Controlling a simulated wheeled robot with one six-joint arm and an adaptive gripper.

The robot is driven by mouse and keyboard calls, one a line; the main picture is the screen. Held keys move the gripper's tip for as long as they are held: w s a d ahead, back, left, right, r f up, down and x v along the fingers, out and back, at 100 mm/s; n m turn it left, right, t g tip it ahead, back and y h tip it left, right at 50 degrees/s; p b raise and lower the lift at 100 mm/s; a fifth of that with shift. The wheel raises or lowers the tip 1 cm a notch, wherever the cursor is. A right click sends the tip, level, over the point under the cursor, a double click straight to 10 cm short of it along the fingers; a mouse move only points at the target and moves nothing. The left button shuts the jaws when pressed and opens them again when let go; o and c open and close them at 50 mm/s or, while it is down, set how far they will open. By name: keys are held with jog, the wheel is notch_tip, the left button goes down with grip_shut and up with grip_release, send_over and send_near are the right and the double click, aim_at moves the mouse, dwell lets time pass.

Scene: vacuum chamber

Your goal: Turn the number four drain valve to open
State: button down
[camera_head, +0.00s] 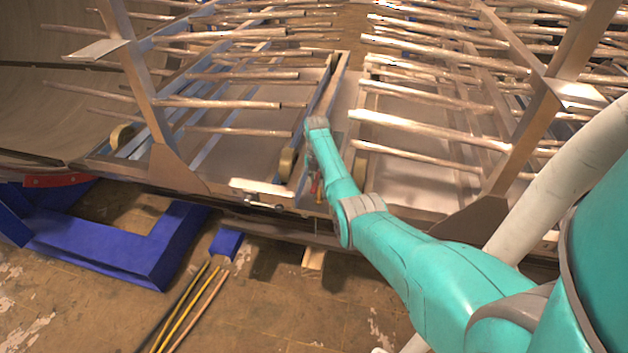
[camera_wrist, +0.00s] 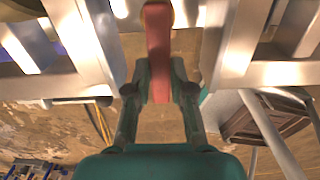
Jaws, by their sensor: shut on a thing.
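A red valve handle (camera_wrist: 157,38) runs down the upper middle of the wrist view. My gripper (camera_wrist: 161,82) is shut on its lower end, with a dark finger on each side. In the head view, a small bit of red (camera_head: 319,190) shows beside my teal arm, at the front edge of the metal rack. My arm hides most of the gripper there. The valve body is mostly out of sight, and no number can be read.
Bright metal frame bars (camera_wrist: 260,73) flank the handle. The rack carries rows of copper-coloured rods (camera_head: 430,100). A blue steel frame (camera_head: 110,245) and yellow and dark rods (camera_head: 187,310) lie on the worn floor at the left.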

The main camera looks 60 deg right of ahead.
aim_at(316, 183)
jog(key=shift+s+n, duration=0.1)
jog(key=shift+n, duration=0.2)
jog(key=c, duration=1)
grip_release()
jog(key=shift+r, duration=0.1)
notch_tip(316, 183, up, 12)
jog(key=shift+a, duration=0.1)
